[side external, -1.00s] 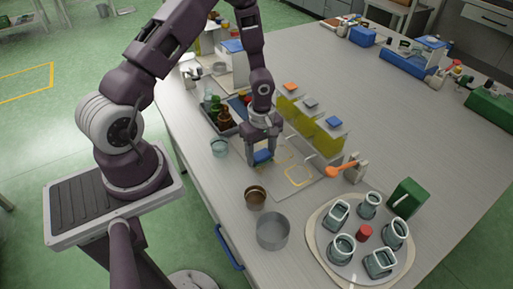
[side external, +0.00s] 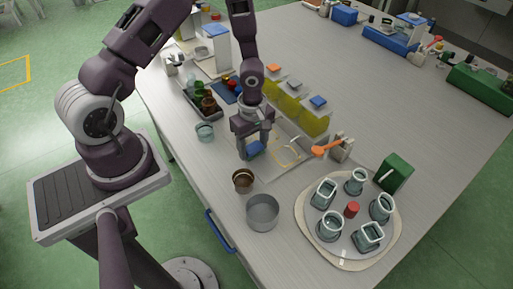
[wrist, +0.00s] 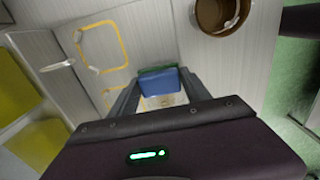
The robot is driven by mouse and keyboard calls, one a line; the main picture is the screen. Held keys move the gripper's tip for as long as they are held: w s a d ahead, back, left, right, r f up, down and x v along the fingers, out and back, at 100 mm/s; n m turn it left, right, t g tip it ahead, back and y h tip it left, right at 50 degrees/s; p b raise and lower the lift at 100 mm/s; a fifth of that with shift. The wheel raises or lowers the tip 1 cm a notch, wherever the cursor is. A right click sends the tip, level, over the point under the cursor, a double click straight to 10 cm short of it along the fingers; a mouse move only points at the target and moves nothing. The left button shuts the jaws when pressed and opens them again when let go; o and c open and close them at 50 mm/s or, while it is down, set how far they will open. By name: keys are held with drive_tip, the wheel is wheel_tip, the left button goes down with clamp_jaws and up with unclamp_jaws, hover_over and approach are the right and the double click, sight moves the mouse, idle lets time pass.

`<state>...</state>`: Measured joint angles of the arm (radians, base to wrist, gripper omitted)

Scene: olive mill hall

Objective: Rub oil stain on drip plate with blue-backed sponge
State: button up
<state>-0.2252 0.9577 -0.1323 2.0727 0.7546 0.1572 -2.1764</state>
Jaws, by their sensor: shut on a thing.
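My gripper (side external: 252,146) is shut on the blue-backed sponge (side external: 255,148), low over the near-left part of the grey drip plate (side external: 270,168). In the wrist view the sponge (wrist: 158,82) sits between the two fingers, blue face showing with a green edge along its far side. Whether it touches the plate is not clear. A yellow outlined square (wrist: 102,46) is marked on the plate beside the gripper. A yellowish mark (wrist: 167,100), perhaps stain or outline, shows partly between the fingers, with the rest hidden by the gripper.
A brown cup (side external: 243,180) and a grey metal bowl (side external: 262,212) stand in front of the plate. A teal cup (side external: 205,132) is to the left. Yellow containers (side external: 290,105) line the far side. An orange-handled tool (side external: 327,150) and a round tray of jars (side external: 310,235) are right.

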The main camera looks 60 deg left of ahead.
drive_tip(key=shift+a, duration=4.2)
drive_tip(key=shift+d+f, duration=0.1)
drive_tip(key=shift+d, duration=5.2)
wheel_tip(320, 180, up, 9)
drive_tip(key=shift+f, duration=0.2)
drive_tip(key=shift+s, duration=0.1)
